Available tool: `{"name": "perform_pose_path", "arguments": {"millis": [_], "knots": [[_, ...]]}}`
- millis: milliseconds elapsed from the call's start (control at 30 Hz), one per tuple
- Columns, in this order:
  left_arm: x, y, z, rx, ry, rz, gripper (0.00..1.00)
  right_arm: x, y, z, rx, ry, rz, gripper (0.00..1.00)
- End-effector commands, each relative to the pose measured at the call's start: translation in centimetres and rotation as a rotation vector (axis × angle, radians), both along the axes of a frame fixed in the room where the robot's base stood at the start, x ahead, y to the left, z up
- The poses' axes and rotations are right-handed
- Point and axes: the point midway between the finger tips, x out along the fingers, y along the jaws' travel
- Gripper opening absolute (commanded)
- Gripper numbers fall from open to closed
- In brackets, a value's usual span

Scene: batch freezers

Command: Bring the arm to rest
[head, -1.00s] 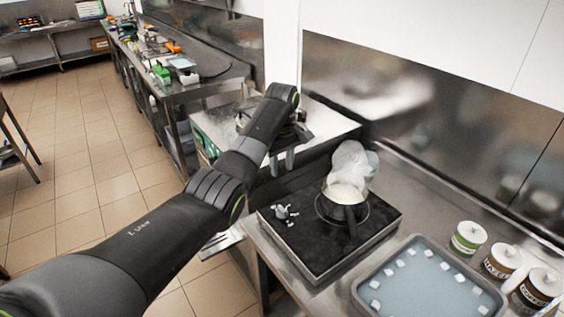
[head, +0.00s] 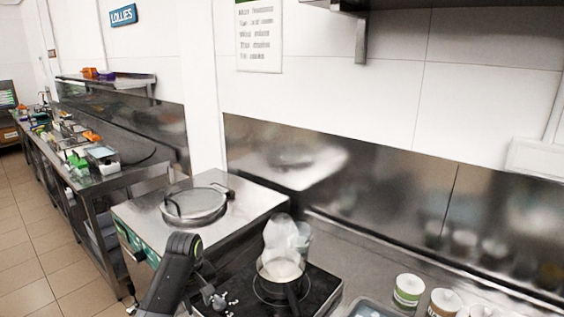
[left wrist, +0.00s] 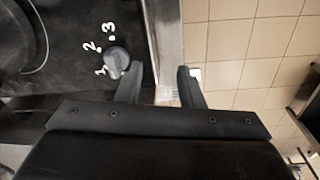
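My left gripper shows in the left wrist view (left wrist: 160,85) with its two fingers apart and nothing between them. It hangs over the counter edge, beside the black hob's (left wrist: 75,110) grey knob (left wrist: 117,60), which the near finger overlaps in the picture. In the head view my left arm (head: 172,275) comes up from the bottom edge, left of the hob; its gripper is mostly hidden there. My right gripper is not in view.
A steel machine with a round lid (head: 195,205) stands behind the arm. Tubs (head: 408,290) and a tray (head: 372,309) are at the lower right. A long bench (head: 130,168) runs along the left, with tiled floor (head: 30,215) beside it.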

Motion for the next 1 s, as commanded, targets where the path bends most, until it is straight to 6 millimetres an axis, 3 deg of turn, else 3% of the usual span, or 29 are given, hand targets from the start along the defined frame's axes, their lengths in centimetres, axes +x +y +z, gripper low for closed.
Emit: {"name": "perform_pose_path", "arguments": {"millis": [33, 200, 467, 633, 800, 1000], "knots": [[-1.8, 0.6, -2.0, 0.003, -0.007, -0.029, 0.35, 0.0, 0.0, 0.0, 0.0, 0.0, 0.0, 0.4], [-7.3, 2.1, -6.6, 0.024, -0.046, -0.138, 0.35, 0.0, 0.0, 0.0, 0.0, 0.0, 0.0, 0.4], [-17.2, 4.2, -10.7, 0.071, -0.101, -0.295, 0.35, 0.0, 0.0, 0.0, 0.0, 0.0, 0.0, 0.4], [-24.2, 5.4, -11.2, 0.117, -0.133, -0.392, 0.35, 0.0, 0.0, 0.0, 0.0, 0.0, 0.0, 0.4], [-30.7, 6.2, -10.3, 0.168, -0.157, -0.482, 0.35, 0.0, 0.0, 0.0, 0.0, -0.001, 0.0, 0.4], [-35.4, 6.7, -8.6, 0.216, -0.172, -0.55, 0.35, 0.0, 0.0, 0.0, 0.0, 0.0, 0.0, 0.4]]}}
